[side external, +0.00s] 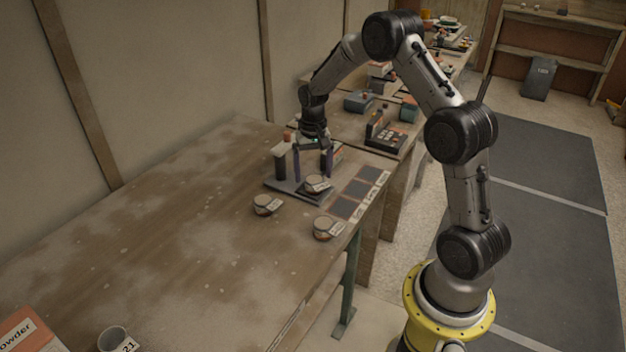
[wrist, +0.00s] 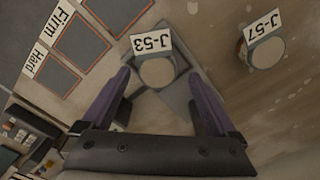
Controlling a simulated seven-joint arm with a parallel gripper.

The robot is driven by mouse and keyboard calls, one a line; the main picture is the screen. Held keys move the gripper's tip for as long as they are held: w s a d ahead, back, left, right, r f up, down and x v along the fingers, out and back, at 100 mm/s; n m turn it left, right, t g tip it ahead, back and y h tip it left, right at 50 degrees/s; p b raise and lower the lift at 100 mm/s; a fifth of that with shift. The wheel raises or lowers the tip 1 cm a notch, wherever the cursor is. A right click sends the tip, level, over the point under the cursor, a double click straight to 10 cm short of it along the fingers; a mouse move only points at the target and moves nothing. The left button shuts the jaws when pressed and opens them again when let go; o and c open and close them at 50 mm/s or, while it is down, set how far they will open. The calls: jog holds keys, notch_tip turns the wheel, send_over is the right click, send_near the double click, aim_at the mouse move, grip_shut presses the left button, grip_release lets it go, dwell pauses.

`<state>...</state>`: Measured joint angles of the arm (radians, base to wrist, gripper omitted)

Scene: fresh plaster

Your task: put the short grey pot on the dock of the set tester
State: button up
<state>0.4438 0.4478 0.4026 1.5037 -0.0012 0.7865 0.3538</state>
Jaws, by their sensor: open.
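The set tester (side external: 285,187) has a flat grey base and an upright post at its left in the side external view. A short round pot (side external: 316,183) with a pale grey top sits on that base. The wrist view shows a pot (wrist: 157,73) tagged J-53 on the grey base (wrist: 178,108). My gripper (side external: 313,172) is open over the tester, its purple fingers pointing down; in the wrist view its fingertips (wrist: 158,76) lie on either side of the J-53 pot, with gaps. I cannot tell how far down they reach beside it.
Two similar pots stand on the table, one at left (side external: 266,205) and one near the edge (side external: 327,228); the wrist view shows one tagged J-57 (wrist: 266,53). Dark squares (side external: 357,189) with labels, including Firm and Hard, lie right. A cup (side external: 113,339) stands front left. Mid-table is clear.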

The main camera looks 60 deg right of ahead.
aim_at(313, 179)
notch_tip(313, 179, up, 9)
jog(key=s+a+r+n+t, duration=0.2)
jog(key=s+a+r+n, duration=0.2)
jog(key=s+a+r, duration=0.6)
jog(key=s+a+r+n+t, duration=0.1)
jog(key=s+a+n, duration=0.1)
jog(key=s+a, duration=0.3)
jog(key=s+a+r+n+t, duration=0.1)
jog(key=s+a, duration=0.4)
jog(key=s, duration=0.5)
jog(key=shift+s+n+t, duration=0.25)
jog(key=shift+n+t, duration=0.55)
jog(key=shift+n, duration=0.3)
